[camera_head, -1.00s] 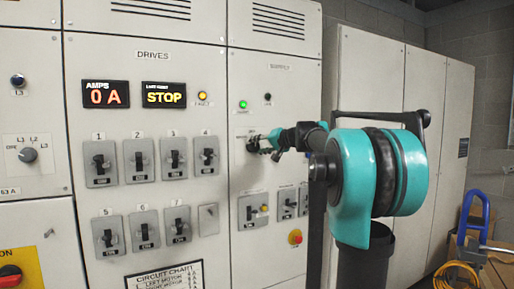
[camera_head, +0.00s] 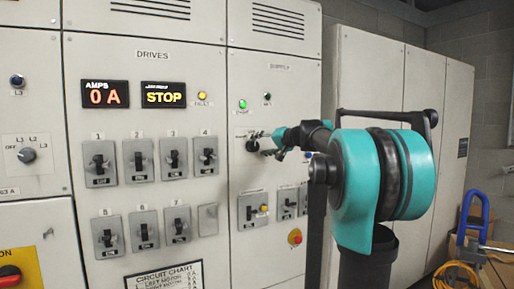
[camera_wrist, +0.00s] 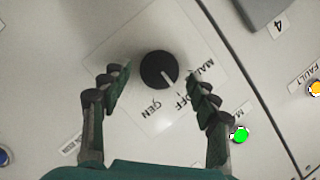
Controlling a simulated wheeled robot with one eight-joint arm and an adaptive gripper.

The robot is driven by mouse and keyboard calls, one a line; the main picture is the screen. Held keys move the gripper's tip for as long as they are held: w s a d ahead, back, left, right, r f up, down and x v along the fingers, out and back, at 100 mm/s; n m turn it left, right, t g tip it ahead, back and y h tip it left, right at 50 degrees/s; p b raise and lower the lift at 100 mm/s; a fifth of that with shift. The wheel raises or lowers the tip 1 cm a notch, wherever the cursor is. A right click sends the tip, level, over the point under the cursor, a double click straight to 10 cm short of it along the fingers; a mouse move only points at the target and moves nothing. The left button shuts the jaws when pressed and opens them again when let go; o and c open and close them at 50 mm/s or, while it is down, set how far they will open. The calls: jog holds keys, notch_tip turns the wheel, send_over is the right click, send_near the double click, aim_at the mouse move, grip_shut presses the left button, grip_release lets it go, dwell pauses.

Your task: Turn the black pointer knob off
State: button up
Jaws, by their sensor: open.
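The black pointer knob (camera_wrist: 159,70) sits on a pale label plate in the wrist view, marked MAIN, OFF and GEN. Its white line points toward the lower right, nearest the OFF mark as far as I can tell. My gripper (camera_wrist: 158,82) is open, one finger left of the knob and one right, with visible gaps on both sides. In the head view my gripper (camera_head: 268,143) is at the supply panel, just right of the dark knob (camera_head: 252,145). No contact shows.
A green lamp (camera_wrist: 240,134) is close to the right finger. In the head view, several black switches (camera_head: 172,158) fill the drives panel (camera_head: 153,120) to the left. A red button (camera_head: 295,237) is lower down. A blue hand truck (camera_head: 470,222) stands at the right.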

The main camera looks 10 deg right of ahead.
jog(key=v, duration=1)
jog(key=shift+s+a, duration=0.1)
jog(key=s+a+f+n+g+h, duration=0.15)
jog(key=s+f, duration=0.25)
jog(key=f, duration=0.6)
jog(key=s+a+f+g+h, duration=0.1)
jog(key=s+a+f+g, duration=0.2)
jog(key=f, duration=0.7)
jog(key=s+a+f+n+g+h, duration=0.1)
jog(key=s+a+f, duration=0.3)
jog(key=f, duration=0.6)
jog(key=s+d+f+g+h, duration=0.1)
jog(key=s+d+f+h, duration=0.1)
jog(key=s+f, duration=0.8)
jog(key=s+d+f+g+h, duration=0.1)
jog(key=s+d+f+h, duration=0.2)
jog(key=s+f, duration=0.8)
notch_tip(320, 180, down, 2)
jog(key=shift+s+d+f+n, duration=0.2)
jog(key=shift+s+n, duration=0.05)
jog(key=shift+n, duration=0.2)
